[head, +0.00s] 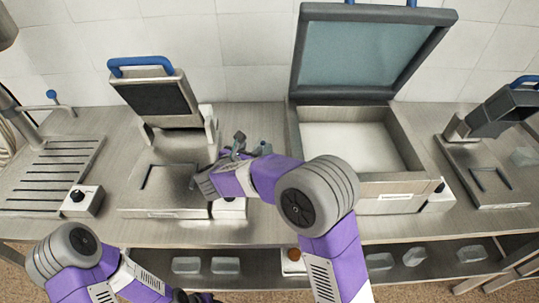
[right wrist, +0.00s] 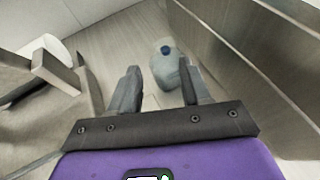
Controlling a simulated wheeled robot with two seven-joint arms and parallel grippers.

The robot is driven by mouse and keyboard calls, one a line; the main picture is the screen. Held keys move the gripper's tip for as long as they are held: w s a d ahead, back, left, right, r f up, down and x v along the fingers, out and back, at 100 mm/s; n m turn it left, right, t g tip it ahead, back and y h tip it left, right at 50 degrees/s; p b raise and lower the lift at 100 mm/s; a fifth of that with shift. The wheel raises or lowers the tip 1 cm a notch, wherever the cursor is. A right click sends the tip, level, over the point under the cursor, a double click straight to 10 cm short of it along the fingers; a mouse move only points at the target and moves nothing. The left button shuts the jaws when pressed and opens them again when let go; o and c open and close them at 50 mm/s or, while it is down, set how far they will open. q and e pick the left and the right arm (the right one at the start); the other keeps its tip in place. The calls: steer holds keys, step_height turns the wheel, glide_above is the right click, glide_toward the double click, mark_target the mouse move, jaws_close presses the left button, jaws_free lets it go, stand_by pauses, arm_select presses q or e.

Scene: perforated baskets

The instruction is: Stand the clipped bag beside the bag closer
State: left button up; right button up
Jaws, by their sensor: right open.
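My right gripper (head: 243,150) reaches over the counter between the blue-handled machine at left and the large open box. It is open, and its two dark fingers show in the right wrist view (right wrist: 158,92). A pale translucent item with a round blue top, seemingly the clipped bag (right wrist: 165,74), stands between the fingers as seen there, nearer the right finger, which partly covers it. I cannot tell whether they touch. The machine with a dark tilted plate (head: 155,97) may be the bag closer. My left gripper (head: 192,297) is barely visible at the bottom edge.
The large box (head: 400,188) has its lid (head: 372,50) raised, close to the right of my right gripper. Another machine (head: 505,108) stands at far right. A slotted drain plate (head: 55,172) is at left. Clear containers (head: 225,265) sit on the lower shelf.

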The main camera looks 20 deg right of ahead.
mark_target(262, 141)
steer(key=shift+s+d+b+x, duration=0.15)
steer(key=shift+x, duration=2.3)
steer(key=shift+s+d+b+x, duration=0.1)
steer(key=shift+d+b+x, duration=0.1)
steer(key=shift+x, duration=2.2)
jaws_close()
